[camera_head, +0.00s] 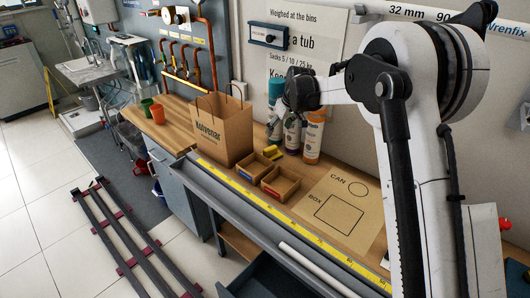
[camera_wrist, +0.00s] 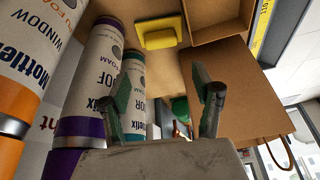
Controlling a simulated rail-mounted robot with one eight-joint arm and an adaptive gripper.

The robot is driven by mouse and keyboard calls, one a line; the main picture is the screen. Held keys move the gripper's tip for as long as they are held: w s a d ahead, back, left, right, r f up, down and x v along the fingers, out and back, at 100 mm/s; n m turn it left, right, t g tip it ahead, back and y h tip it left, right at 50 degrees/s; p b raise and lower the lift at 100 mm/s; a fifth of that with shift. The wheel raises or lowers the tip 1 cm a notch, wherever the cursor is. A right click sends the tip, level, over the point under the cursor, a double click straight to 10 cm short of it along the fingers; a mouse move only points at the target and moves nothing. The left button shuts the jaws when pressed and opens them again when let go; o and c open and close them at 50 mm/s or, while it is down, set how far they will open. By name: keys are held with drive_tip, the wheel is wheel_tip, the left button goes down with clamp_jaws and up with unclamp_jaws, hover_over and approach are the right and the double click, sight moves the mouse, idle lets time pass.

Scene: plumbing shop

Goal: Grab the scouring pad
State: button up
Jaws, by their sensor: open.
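The scouring pad is a small yellow block with a darker layer. In the wrist view the pad (camera_wrist: 160,34) lies on the brown worktop, past my fingertips near the top. In the head view the pad (camera_head: 273,153) lies between the spray cans and the small open cardboard boxes. My gripper (camera_wrist: 162,75) is open and empty, its two green-padded fingers apart, with the pad beyond the gap and not touched. In the head view the end of my arm is above the cans, and its fingers cannot be made out clearly.
Several foam cans (camera_head: 313,136) stand against the wall, close beside my left finger in the wrist view (camera_wrist: 90,80). A brown paper bag (camera_head: 224,128) stands left of the boxes (camera_head: 281,183). A marked board (camera_head: 330,212) lies bare to the right.

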sight(271, 148)
drive_tip(key=x, duration=0.8)
drive_tip(key=shift+p, duration=0.4)
drive_tip(key=shift+s+p+x, duration=0.2)
drive_tip(key=shift+p+x, duration=0.15)
drive_tip(key=shift+x, duration=1)
drive_tip(key=shift+s+p+x, duration=0.25)
drive_tip(key=shift+p+x, duration=0.05)
drive_tip(key=shift+x, duration=1.05)
drive_tip(key=shift+d+f, duration=0.1)
drive_tip(key=shift+f, duration=0.1)
drive_tip(key=c, duration=0.9)
drive_tip(key=shift+r, duration=0.1)
